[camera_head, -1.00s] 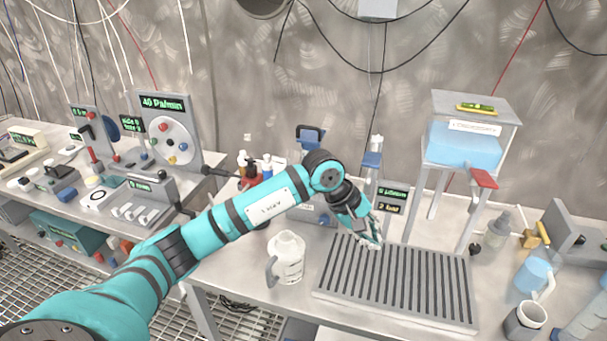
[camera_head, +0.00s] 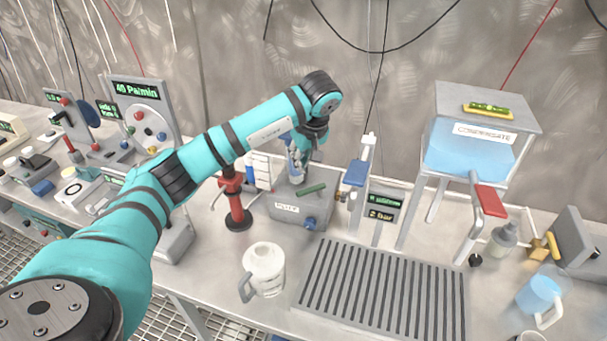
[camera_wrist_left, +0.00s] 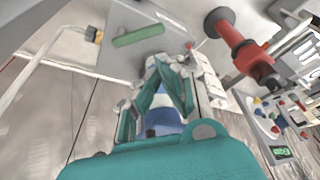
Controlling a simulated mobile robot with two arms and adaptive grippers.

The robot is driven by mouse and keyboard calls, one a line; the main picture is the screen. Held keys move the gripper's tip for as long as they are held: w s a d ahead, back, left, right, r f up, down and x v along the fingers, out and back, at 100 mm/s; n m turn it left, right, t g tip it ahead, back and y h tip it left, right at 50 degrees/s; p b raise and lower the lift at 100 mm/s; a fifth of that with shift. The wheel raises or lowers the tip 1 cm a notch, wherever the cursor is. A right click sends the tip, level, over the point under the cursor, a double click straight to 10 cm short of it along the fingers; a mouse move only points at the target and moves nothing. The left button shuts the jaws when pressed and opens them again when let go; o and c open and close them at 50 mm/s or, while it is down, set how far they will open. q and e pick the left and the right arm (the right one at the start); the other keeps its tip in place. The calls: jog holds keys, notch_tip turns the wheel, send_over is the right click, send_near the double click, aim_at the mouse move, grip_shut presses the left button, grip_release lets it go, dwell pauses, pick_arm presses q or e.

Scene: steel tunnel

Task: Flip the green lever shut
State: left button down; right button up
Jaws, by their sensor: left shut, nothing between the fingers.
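The green lever (camera_head: 312,189) is a short green bar on top of a small grey box (camera_head: 287,209) with a white label and a blue knob. It looks nearly level, slanting up to the right. It also shows in the left wrist view (camera_wrist_left: 137,36), at the upper left of the fingers. My left gripper (camera_head: 298,180) is shut and empty, pointing down at the box's back left, just left of the lever. Its fingers also show in the left wrist view (camera_wrist_left: 168,75). I cannot tell whether they touch the box. My right gripper is not in view.
A red stand (camera_head: 236,200) is left of the box, and a blue-handled post (camera_head: 357,172) is right of it. A white jug (camera_head: 264,270) and a slotted drain tray (camera_head: 385,290) are in front. The condensate tank (camera_head: 470,146) stands at the right.

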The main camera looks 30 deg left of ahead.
pick_arm(q)
jog(key=x, duration=0.3)
jog(key=p+x, duration=0.1)
jog(key=x, duration=0.1)
jog(key=p+x, duration=0.1)
jog(key=x, duration=0.2)
jog(key=shift+s+a+f, duration=0.1)
jog(key=shift+s+f, duration=0.15)
jog(key=shift+f, duration=0.15)
jog(key=shift+a+f+p, duration=0.1)
jog(key=shift+f+p, duration=0.15)
jog(key=shift+p, duration=0.05)
jog(key=shift+f, duration=0.15)
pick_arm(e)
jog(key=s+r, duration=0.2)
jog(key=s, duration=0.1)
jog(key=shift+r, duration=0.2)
pick_arm(q)
jog(key=shift+a, duration=0.1)
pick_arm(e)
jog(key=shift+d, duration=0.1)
